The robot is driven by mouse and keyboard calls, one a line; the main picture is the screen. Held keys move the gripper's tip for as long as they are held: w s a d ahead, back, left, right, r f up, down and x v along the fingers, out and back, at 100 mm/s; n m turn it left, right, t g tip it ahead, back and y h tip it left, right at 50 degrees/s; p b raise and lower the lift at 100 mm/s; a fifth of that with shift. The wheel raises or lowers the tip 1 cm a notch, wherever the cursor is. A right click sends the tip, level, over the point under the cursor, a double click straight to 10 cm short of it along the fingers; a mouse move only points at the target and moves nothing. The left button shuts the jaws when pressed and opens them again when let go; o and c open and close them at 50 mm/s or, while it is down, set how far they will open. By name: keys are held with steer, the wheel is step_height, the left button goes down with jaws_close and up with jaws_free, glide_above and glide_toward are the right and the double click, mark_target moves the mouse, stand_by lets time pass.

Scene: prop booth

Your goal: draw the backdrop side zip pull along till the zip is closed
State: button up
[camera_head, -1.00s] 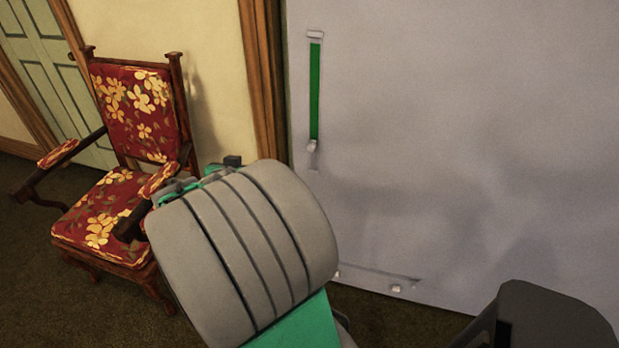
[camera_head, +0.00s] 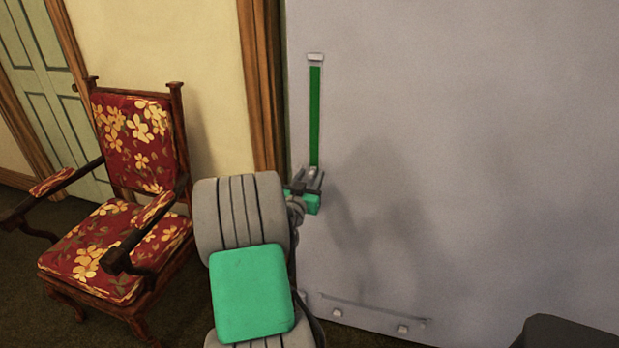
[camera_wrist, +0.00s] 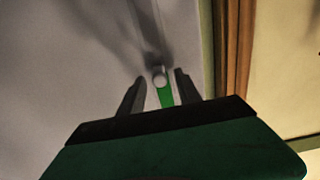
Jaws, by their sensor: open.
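The backdrop (camera_head: 450,130) is a large grey panel. Its side zip shows as an upright green strip (camera_head: 316,115) with a pale tab (camera_head: 316,57) at the top. The small pale zip pull (camera_head: 314,170) is at the strip's lower end. My gripper (camera_head: 312,174) is open at the pull, one finger on each side. In the wrist view the round end of the pull (camera_wrist: 159,75) sits between the open fingertips (camera_wrist: 160,78), with small gaps visible. Green (camera_wrist: 165,97) shows between the fingers, and a grey strip runs beyond the pull. Below the pull, my gripper hides the strip in the head view.
A red floral armchair (camera_head: 135,130) stands left of my arm. A brown wooden door frame (camera_head: 260,90) borders the backdrop's left edge. Low on the backdrop is a horizontal strip with two pale knobs (camera_head: 403,328). The panel right of the zip is clear.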

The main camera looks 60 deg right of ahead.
jaws_close()
stand_by(1.4)
